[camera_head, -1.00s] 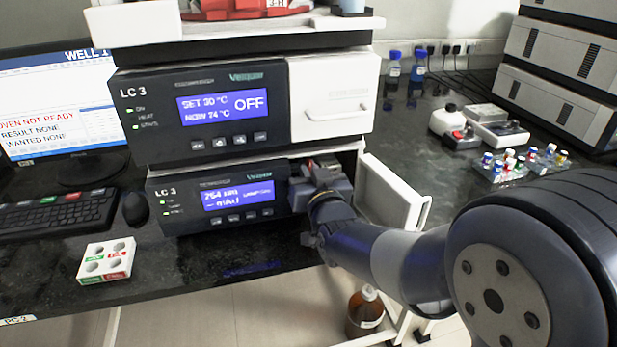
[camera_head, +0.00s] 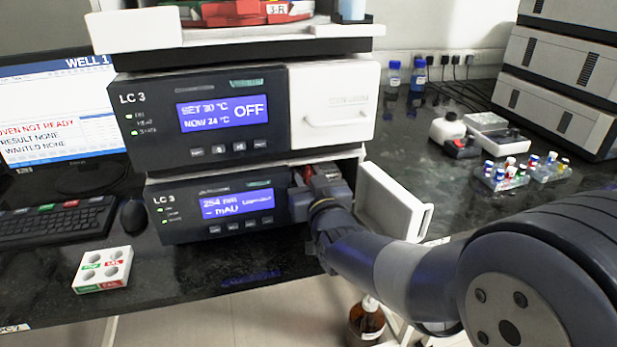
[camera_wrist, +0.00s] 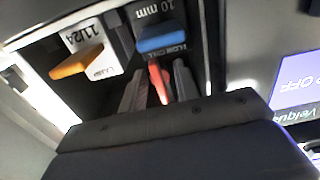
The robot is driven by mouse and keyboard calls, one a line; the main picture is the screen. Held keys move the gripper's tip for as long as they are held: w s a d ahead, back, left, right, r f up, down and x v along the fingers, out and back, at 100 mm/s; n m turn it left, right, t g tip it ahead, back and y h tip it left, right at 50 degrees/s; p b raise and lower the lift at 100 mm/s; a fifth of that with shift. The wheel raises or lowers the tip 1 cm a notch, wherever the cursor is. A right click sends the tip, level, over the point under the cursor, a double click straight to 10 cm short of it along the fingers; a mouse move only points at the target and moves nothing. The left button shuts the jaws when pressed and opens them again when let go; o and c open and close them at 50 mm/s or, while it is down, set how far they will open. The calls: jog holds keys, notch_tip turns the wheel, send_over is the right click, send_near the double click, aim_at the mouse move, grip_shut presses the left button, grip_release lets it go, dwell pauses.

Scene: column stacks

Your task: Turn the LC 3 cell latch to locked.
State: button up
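The lower LC 3 unit (camera_head: 165,230) has its right-hand compartment open, with the white door (camera_head: 395,205) swung out to the right. My gripper (camera_head: 312,175) reaches into this compartment, and a bit of red shows beside it. In the wrist view, a red lever (camera_wrist: 158,82) stands between the two fingers of my gripper (camera_wrist: 160,85). Whether the fingers press on the lever is too blurred to tell. Beside it is a dark block marked 10 mm (camera_wrist: 160,15) with a blue tab (camera_wrist: 163,40). A white block marked 11/24 (camera_wrist: 92,40) has an orange tab (camera_wrist: 76,63). Lock markings are not readable.
The upper LC 3 unit (camera_head: 220,82) sits just above my gripper, its white door (camera_head: 335,90) closed. A white vial holder (camera_head: 103,268) lies on the bench at left. A brown bottle (camera_head: 366,320) stands below the bench. Vial racks (camera_head: 505,175) stand at right.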

jog(key=shift+s, duration=0.1)
jog(key=v, duration=1)
jog(key=shift+s+p, duration=0.3)
jog(key=shift+p, duration=0.1)
jog(key=shift+w, duration=0.15)
jog(key=x, duration=1)
jog(key=shift+w+b, duration=0.2)
jog(key=shift+b, duration=0.2)
jog(key=shift+w, duration=0.15)
jog(key=shift+m+p, duration=0.3)
jog(key=shift+f+b, duration=0.1)
jog(key=shift+b, duration=0.25)
